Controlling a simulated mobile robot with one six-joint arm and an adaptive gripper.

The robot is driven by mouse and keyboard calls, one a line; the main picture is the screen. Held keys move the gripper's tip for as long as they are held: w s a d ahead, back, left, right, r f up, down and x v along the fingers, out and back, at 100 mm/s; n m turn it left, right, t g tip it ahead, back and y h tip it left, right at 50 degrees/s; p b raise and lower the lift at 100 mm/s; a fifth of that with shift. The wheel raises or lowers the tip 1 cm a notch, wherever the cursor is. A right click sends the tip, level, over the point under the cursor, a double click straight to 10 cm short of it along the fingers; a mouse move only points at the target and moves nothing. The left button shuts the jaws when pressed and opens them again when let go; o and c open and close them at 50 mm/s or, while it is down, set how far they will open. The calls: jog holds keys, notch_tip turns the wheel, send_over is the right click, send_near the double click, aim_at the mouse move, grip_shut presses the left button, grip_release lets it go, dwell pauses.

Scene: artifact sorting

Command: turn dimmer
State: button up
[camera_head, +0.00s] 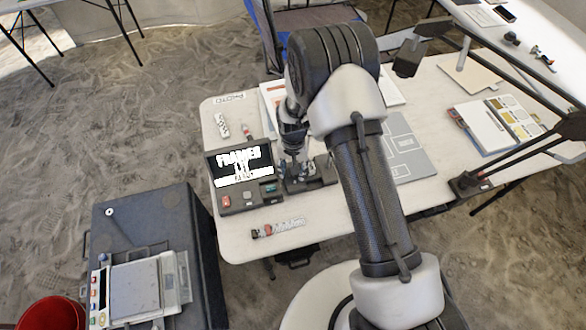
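A dark console (243,196) with a lit screen (240,164) stands near the left end of the white table. A red button and other small controls sit on its front. A low dark unit (318,178) stands at its right side. My gripper (294,172) points down over the junction of the console and this unit. The fingers are small and dark here, and I cannot tell whether they are open, shut or touching anything. I cannot make out a dimmer knob for certain; the gripper and arm cover part of this area.
A small labelled item (278,229) lies near the front edge of the white table (330,214). A patterned strip (222,125) lies behind the console. A lamp arm (490,180) crosses the right side. A dark case (160,215) bears a scale-like device (135,287) at lower left.

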notch_tip(320, 180, up, 12)
jog(key=shift+f, duration=0.15)
dwell(0.6)
jog(key=s+d+r+t, duration=0.1)
jog(key=s+d+r, duration=0.25)
jog(key=r, duration=0.65)
jog(key=s+d+r+t, duration=0.1)
jog(key=s+d+r, duration=0.25)
jog(key=r, duration=0.65)
jog(key=s+d+r+n+t, duration=0.1)
jog(key=s+d+r, duration=0.2)
jog(key=s, duration=0.6)
jog(key=s+d+r+n+t, duration=0.1)
jog(key=s+d+r, duration=0.3)
jog(key=s, duration=0.5)
jog(key=shift+s+r+t, duration=0.3)
jog(key=shift+s+r, duration=0.1)
jog(key=shift+r, duration=0.1)
jog(key=shift+d, duration=0.1)
jog(key=shift+c, duration=0.6)
